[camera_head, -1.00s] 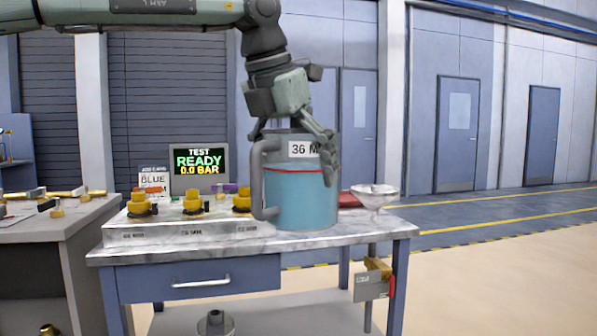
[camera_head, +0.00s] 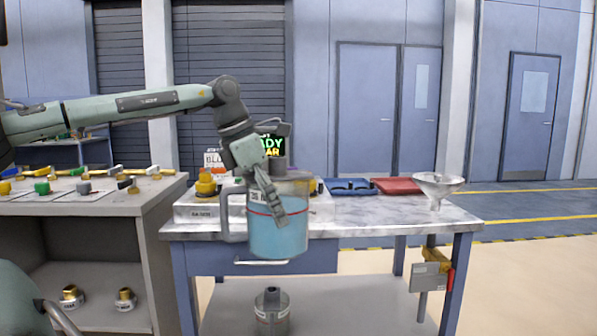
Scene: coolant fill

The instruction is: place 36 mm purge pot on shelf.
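The purge pot (camera_head: 281,237) is a clear jug with blue liquid, a red line, a left-side handle and a partly covered label. My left gripper (camera_head: 272,202) is at its upper part, one finger lying across the front wall. It appears shut on the pot; the far finger is hidden. The pot hangs upright in front of the workbench, its base below the tabletop edge. The bench's lower shelf (camera_head: 355,305) carries a grey metal canister (camera_head: 272,312). The left cabinet has a lower shelf (camera_head: 100,318) with brass-topped fittings. My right gripper is not in view.
The marble-topped workbench (camera_head: 400,220) holds yellow-capped fittings (camera_head: 205,185), a partly hidden test display (camera_head: 270,142), a blue tray (camera_head: 350,187), a red tray (camera_head: 397,186) and a clear funnel (camera_head: 438,185). A valve bracket (camera_head: 432,272) hangs at its right. The lower shelf's right part is clear.

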